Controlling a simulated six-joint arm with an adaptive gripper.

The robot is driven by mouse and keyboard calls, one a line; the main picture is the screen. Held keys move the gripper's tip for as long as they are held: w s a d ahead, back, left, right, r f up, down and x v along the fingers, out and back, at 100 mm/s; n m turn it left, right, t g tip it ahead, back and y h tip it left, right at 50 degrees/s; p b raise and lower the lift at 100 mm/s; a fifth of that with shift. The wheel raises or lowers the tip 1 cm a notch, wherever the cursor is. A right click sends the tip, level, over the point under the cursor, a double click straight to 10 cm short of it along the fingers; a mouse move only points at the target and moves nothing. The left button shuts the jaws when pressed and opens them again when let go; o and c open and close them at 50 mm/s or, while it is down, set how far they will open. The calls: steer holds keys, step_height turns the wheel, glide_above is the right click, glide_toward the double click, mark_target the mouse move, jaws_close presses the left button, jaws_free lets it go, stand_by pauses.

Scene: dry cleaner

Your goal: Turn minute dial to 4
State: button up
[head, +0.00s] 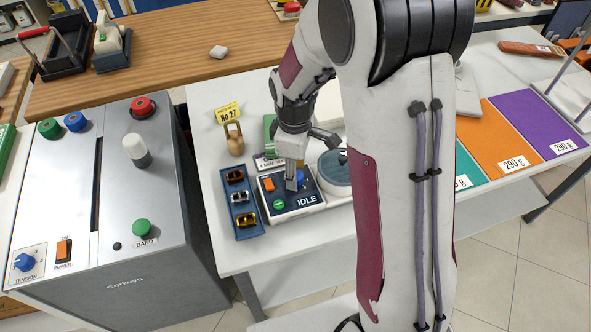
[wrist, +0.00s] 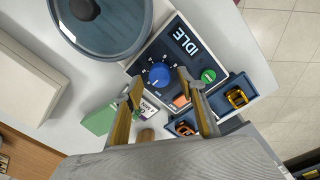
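The dark blue panel reading IDLE (head: 309,206) stands on the white table and also shows in the wrist view (wrist: 205,30). Its blue dial (wrist: 159,76) has small marks around it; the pointer's number is too small to read. In the head view the dial (head: 301,177) is partly hidden by my gripper (head: 291,183). My gripper (wrist: 160,87) is open in the wrist view, with its two fingers apart on either side of the dial's lower edge. Nothing is between them but the dial beyond; I cannot tell whether they touch it.
On the panel are an orange switch (wrist: 181,100) and a green button (wrist: 208,75). A blue tray (head: 231,198) with clips adjoins it.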

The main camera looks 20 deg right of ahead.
steer(key=shift+f, duration=0.3)
steer(key=c, duration=1.1)
